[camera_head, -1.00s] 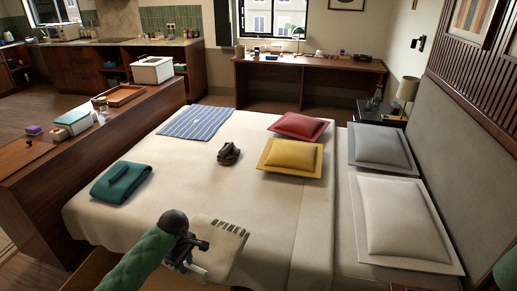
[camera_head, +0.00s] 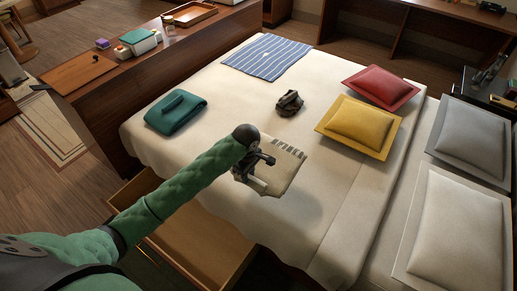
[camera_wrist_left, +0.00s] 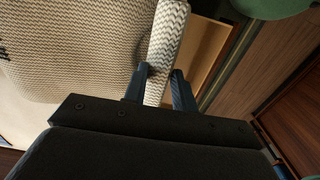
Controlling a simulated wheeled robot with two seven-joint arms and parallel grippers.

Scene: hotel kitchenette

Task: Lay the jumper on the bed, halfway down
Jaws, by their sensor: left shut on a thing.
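The jumper (camera_head: 283,176) is a beige folded knit with dark stripes at its far edge. My left gripper (camera_head: 258,172) is shut on its near left edge and holds it over the front part of the bed (camera_head: 330,200). A shadow lies on the cover beside it; I cannot tell how high it hangs. In the left wrist view, both fingers (camera_wrist_left: 160,72) pinch a rolled edge of the knit, and the jumper's broad face (camera_wrist_left: 75,50) spreads to the left. My right gripper is not in view.
A teal folded garment (camera_head: 176,113), a dark crumpled item (camera_head: 289,103), a striped blue cloth (camera_head: 266,57), a red cushion (camera_head: 381,86) and a yellow cushion (camera_head: 360,128) lie on the bed. An open drawer (camera_head: 200,235) juts out below the bed's near side. Bare cover lies between them.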

